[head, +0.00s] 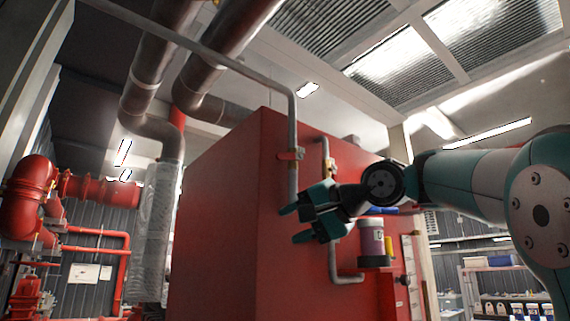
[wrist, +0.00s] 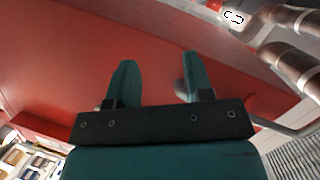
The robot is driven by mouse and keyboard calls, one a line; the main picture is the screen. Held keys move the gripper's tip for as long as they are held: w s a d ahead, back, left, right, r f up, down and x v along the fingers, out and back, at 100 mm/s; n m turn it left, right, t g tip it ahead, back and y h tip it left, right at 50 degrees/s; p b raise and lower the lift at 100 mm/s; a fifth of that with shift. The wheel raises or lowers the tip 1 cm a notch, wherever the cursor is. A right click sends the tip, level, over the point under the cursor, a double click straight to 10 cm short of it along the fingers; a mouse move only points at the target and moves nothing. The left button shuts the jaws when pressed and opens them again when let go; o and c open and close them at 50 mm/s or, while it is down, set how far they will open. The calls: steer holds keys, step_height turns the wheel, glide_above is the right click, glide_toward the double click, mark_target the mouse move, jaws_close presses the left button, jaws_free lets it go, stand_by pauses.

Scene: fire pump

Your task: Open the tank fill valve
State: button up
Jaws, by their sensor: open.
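A large red tank (head: 225,205) fills the middle of the head view, and its red face (wrist: 70,60) fills much of the wrist view. A grey pipe comes down in front of it with a small red-handled fitting (head: 291,155). A second similar fitting (head: 329,166) sits on a shorter pipe to the right. I cannot tell which is the tank fill valve. My gripper (head: 291,224) is below the first fitting, with its fingers pointing left. In the wrist view my gripper (wrist: 158,62) is open with nothing between its fingers. A grey piece shows partly behind the right finger.
A white and dark canister (head: 372,243) stands by the tank's right side, below my wrist. Thick brown pipes (head: 150,70) run overhead at the left. Red pipework (head: 30,200) stands at far left. Shelves (head: 490,270) are at the back right.

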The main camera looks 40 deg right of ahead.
steer(key=s+d+r+m+t+h+p, duration=0.1)
steer(key=s+d+r+m, duration=0.1)
steer(key=r, duration=0.4)
steer(key=s+d+r+m+t+h+p, duration=0.1)
steer(key=s+d+r+t, duration=0.15)
steer(key=r, duration=0.35)
steer(key=m+h+p, duration=0.1)
steer(key=m, duration=0.1)
glide_toward(285, 156)
steer(key=shift+g, duration=0.25)
steer(key=w, duration=0.3)
steer(key=w+p, duration=0.1)
steer(key=w, duration=0.5)
steer(key=shift+a+r+p, duration=0.25)
steer(key=shift+r+p, duration=0.1)
steer(key=shift+r, duration=0.05)
steer(key=shift+w+f, duration=0.1)
steer(key=shift+w, duration=0.6)
jaws_close()
